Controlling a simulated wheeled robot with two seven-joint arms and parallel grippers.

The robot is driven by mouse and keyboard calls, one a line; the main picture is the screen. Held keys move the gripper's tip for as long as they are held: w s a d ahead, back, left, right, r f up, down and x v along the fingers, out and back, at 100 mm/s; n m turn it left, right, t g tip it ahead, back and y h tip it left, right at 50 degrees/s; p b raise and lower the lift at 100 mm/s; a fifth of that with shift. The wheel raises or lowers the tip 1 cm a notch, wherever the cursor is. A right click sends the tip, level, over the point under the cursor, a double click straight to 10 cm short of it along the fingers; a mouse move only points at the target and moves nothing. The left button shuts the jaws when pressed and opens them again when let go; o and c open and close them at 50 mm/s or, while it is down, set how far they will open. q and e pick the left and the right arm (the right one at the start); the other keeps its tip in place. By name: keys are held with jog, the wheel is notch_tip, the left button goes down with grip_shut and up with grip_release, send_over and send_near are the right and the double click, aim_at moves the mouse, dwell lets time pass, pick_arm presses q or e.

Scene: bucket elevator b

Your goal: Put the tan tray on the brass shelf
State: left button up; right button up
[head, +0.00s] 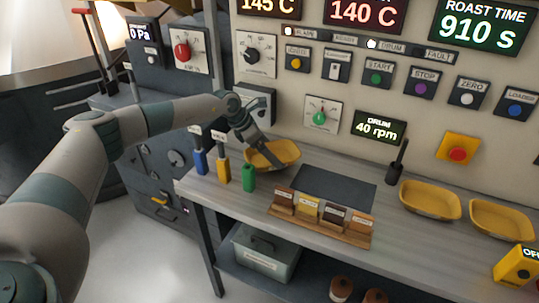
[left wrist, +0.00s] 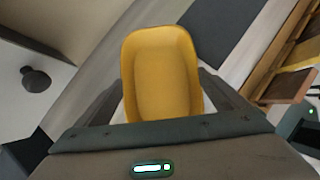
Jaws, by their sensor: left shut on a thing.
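A yellow-tan tray (head: 272,155), shallow with rounded ends, is at the back left of the grey workbench. It fills the middle of the left wrist view (left wrist: 162,75) and looks empty. My left gripper (head: 268,150) reaches down to it from the left and is shut on it, with a finger on either side in the left wrist view. Whether the tray touches the bench I cannot tell. Two similar trays (head: 430,200) (head: 502,220) sit on the bench at the right. I cannot make out a brass shelf. My right gripper is not in view.
The control panel (head: 300,85) rises behind. A grey box (head: 265,255) is below the bench.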

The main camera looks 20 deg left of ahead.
pick_arm(q)
jog(key=shift+f+p, duration=0.35)
jog(key=shift+f, duration=0.9)
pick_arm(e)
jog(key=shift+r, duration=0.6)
pick_arm(q)
jog(key=shift+f, duration=0.1)
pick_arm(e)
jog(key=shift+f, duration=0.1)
pick_arm(q)
jog(key=o, duration=0.8)
jog(key=b+v, duration=0.3)
jog(key=v, duration=0.6)
jog(key=shift+b, duration=0.35)
jog(key=v, duration=0.3)
jog(key=shift+b, duration=0.35)
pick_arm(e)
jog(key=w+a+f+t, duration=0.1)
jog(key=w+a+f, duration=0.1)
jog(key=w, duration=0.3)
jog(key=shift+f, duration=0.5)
